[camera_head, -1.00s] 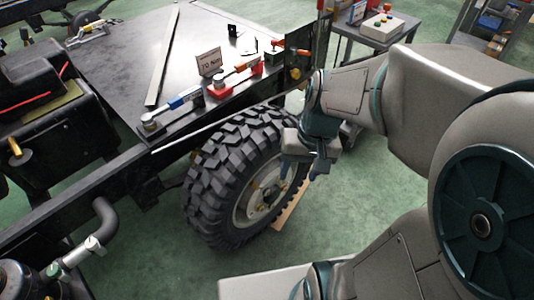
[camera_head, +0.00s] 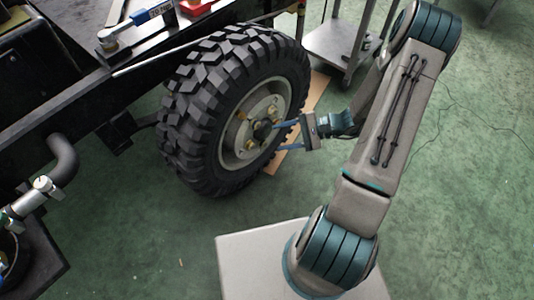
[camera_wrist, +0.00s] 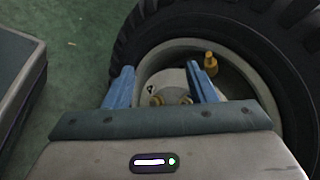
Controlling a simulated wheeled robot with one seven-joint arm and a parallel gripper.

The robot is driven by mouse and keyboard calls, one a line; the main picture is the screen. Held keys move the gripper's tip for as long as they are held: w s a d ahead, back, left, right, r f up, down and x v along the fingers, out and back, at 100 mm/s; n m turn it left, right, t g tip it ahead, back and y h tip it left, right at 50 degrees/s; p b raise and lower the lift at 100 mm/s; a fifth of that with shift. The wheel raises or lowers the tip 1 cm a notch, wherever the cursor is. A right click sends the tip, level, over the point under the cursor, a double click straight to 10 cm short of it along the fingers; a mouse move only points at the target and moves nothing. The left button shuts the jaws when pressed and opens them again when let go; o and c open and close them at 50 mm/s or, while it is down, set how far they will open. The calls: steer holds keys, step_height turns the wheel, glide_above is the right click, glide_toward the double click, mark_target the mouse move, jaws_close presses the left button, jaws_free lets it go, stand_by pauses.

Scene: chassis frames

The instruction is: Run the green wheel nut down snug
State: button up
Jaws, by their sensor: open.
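The black tyre (camera_head: 190,105) stands upright on the left, with its pale rim and hub (camera_head: 243,140) facing right. Brass nuts (camera_head: 250,144) show around the dark hub centre (camera_head: 262,130). I cannot make out a green nut in either current view. My gripper (camera_head: 278,137) is open, its blue fingers pointing left at the hub from close in front. No nut is visibly gripped. In the wrist view my gripper (camera_wrist: 158,70) frames part of the wheel face.
A blue-handled wrench (camera_head: 140,20) lies on the black chassis above the wheel. A grey cart (camera_head: 335,42) stands behind at the upper right. A tan board (camera_head: 300,115) lies on the floor beside the tyre.

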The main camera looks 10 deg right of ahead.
mark_target(264, 145)
steer(key=w+d+f+m+t+h+b, duration=0.1)
steer(key=d+f+m+t+b, duration=0.2)
steer(key=f, duration=0.5)
steer(key=w+d+f+m+t+h+b, duration=0.1)
steer(key=f+m+t+b, duration=0.3)
steer(key=f, duration=0.5)
steer(key=d+f+m+t+h+b, duration=0.15)
steer(key=f+m+t, duration=0.25)
steer(key=f, duration=0.4)
steer(key=b+x, duration=0.1)
steer(key=x, duration=0.3)
steer(key=b+x, duration=0.1)
steer(key=x, duration=0.4)
steer(key=r+b+x, duration=0.1)
steer(key=b+x, duration=0.1)
steer(key=x, duration=0.2)
steer(key=shift+w+d, duration=0.15)
steer(key=shift+w, duration=0.25)
steer(key=c, duration=1)
